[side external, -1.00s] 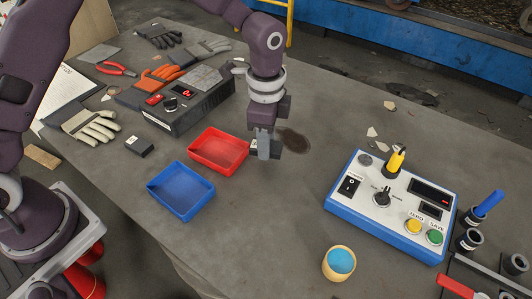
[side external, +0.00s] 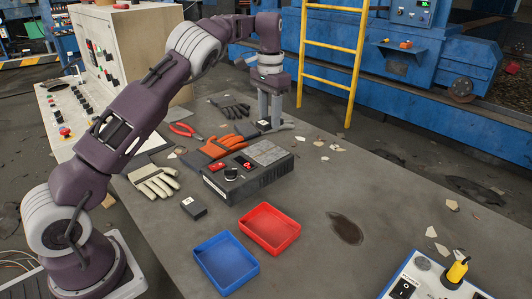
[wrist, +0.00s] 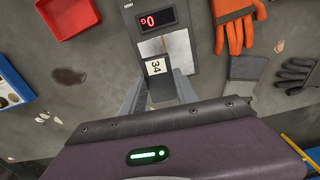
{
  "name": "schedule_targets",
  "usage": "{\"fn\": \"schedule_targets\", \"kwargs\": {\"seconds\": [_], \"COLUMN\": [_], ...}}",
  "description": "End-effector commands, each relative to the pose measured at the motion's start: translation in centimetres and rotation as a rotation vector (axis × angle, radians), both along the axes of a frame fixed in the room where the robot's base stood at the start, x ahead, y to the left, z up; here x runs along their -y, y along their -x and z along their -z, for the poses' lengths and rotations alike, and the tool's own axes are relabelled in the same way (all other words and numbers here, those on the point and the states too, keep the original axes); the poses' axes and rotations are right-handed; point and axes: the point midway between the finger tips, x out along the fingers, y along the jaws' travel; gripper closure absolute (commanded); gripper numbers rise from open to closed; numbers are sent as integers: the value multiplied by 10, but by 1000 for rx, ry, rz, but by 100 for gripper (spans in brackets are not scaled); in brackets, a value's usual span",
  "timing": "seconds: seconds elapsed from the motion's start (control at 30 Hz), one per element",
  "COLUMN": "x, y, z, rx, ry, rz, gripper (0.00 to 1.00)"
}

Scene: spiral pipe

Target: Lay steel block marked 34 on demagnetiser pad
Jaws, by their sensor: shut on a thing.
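The steel block marked 34 (wrist: 156,67) is dark with a white label. My gripper (wrist: 159,88) is shut on it in the wrist view. In the side view my gripper (side external: 270,121) points down beyond the far end of the black demagnetiser unit (side external: 245,184), with the block (side external: 263,124) at its fingertips. The grey demagnetiser pad (side external: 268,153) is on top of the unit. In the wrist view the block overlaps the near edge of the pad (wrist: 176,47). It looks held above; its exact height is unclear.
Another dark block (side external: 193,207) lies left of the unit. A red tray (side external: 293,229) and a blue tray (side external: 226,287) stand in front. An orange glove (side external: 219,147), other gloves and red pliers (side external: 181,129) lie around the unit. The table to the right is mostly clear.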

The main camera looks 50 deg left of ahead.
Motion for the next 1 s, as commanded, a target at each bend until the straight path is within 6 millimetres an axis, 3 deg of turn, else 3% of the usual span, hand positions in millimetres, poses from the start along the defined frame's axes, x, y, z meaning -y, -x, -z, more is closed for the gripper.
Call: {"fn": "schedule_targets", "kwargs": {"seconds": [0.13,0.3,0.63,0.97,1.0], "x": [-17,-17,-18,-18,-18], "y": [0,0,0,-1,-1], "z": [2,41,91,96,96], "rx": [-2,-3,-2,2,1], "ry": [2,3,1,0,0], "rz": [-52,-55,-53,-52,-52], "gripper": [100,100,100,100,58]}}
